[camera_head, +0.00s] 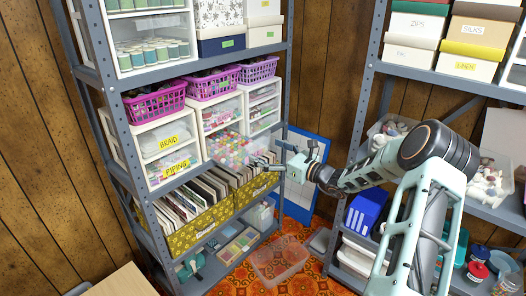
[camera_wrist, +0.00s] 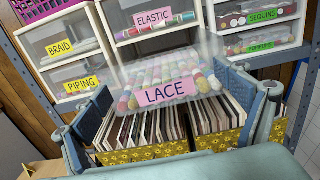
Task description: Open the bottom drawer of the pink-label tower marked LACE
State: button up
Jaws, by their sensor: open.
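The LACE drawer (camera_wrist: 150,75) is the clear bottom drawer of the middle tower (camera_wrist: 121,39), with a pink label. It is pulled well out and is full of colourful rolls; it also shows in the head view (camera_head: 232,149), jutting past the shelf front. The ELASTIC drawer (camera_wrist: 155,24) above it, also pink-labelled, is shut. My gripper (camera_head: 266,160) is open in front of the LACE drawer. In the wrist view its two fingers stand apart at either side of the drawer front. I cannot tell whether they touch it.
A yellow-label tower (camera_head: 165,150) with BRAID and PIPING stands left, a green-label tower (camera_wrist: 252,25) right; their drawers look shut. Pink baskets (camera_head: 155,103) sit on top. Yellow patterned boxes (camera_head: 200,222) of upright cards stand below. A grey shelf (camera_head: 440,82) stands right, near my arm.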

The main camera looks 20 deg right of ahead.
jog(key=shift+w+a, duration=0.45)
jog(key=shift+w, duration=0.15)
